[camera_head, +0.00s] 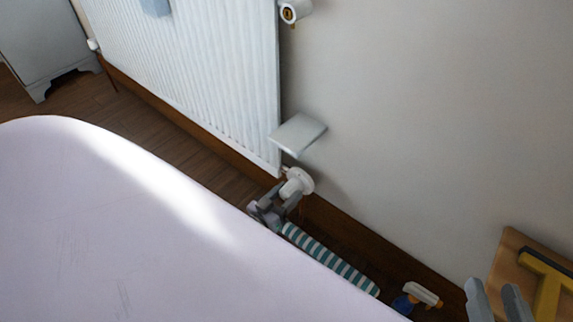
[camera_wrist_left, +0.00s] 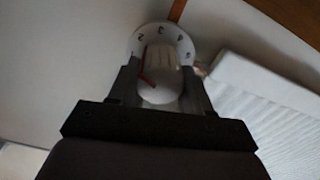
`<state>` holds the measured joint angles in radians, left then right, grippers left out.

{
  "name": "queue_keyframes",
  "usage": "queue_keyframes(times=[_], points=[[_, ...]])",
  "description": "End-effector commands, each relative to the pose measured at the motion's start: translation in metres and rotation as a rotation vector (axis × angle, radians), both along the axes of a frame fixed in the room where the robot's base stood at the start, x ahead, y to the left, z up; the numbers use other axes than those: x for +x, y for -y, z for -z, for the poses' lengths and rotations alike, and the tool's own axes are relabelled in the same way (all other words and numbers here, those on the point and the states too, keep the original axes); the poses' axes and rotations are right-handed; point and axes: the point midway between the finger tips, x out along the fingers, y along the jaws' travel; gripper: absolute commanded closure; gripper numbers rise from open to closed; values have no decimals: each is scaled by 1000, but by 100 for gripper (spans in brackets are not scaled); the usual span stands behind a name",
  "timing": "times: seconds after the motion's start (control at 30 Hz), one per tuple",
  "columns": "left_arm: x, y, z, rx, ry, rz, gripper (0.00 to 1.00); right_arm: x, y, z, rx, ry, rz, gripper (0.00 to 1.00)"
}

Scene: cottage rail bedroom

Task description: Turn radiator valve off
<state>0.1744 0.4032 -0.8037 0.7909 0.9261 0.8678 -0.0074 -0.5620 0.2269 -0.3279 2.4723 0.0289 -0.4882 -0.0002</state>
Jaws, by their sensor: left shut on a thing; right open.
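The white radiator valve (camera_head: 298,183) sits at the lower right corner of the white ribbed radiator (camera_head: 205,75), low by the wall. My left gripper (camera_head: 278,203) is at it, beyond the bed edge. In the left wrist view my left gripper (camera_wrist_left: 160,82) has its fingers on either side of the valve's ribbed white knob (camera_wrist_left: 160,88) and is shut on it. The dial behind shows numbers, 2, 4 and 5 among them, and a red mark lies near the left finger. My right gripper (camera_head: 497,302) is open and empty at the lower right, its two grey fingers apart.
A pale bed (camera_head: 120,220) fills the lower left. A flat pale plate (camera_head: 298,135) juts out above the valve. A striped roll (camera_head: 330,260), a spray bottle (camera_head: 420,294) and a wooden board with a yellow item (camera_head: 547,285) lie to the right. A grey cabinet (camera_head: 45,40) stands far left.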

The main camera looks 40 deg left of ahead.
Motion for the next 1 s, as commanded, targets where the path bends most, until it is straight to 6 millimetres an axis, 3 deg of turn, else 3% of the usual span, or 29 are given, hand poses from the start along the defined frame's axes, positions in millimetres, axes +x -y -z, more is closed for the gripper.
queue_keyframes(times=[0.37, 1.0], points=[[0, 0, 0, -118, -9, 0, 81, 0, 0, 0, 0, -1, 0, 57], [0, 0, 1, -695, -55, -1, 81, 0, 0, 1, -2, -4, 0, 57]])
